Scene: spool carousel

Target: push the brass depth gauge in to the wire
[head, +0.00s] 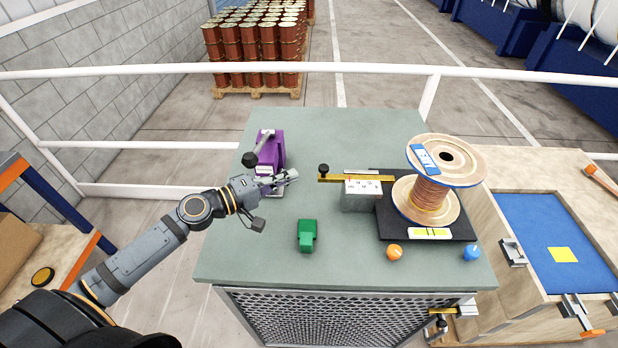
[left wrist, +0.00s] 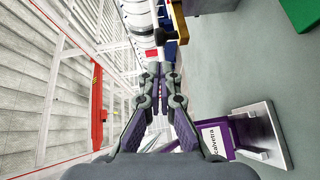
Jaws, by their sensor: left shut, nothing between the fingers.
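The brass depth gauge (head: 345,178) is a flat yellow bar lying across a grey block with a marked white top (head: 362,187). A black knob (head: 323,169) stands on its left end. Its right end stops near the spool's edge, apart from the copper wire (head: 430,196) on the wooden spool (head: 447,160). My left gripper (head: 294,175) is shut and empty, a little left of the knob and apart from it. In the left wrist view its shut fingers (left wrist: 153,74) point toward the knob (left wrist: 160,36) and the bar (left wrist: 179,20). My right gripper is out of view.
A purple clamp-like device (head: 269,155) with a black-knobbed lever stands just behind my left gripper. A green block (head: 307,235) lies in front. Orange (head: 394,252) and blue (head: 471,253) knobs sit near the front right. The green tabletop's (head: 255,245) left front is clear.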

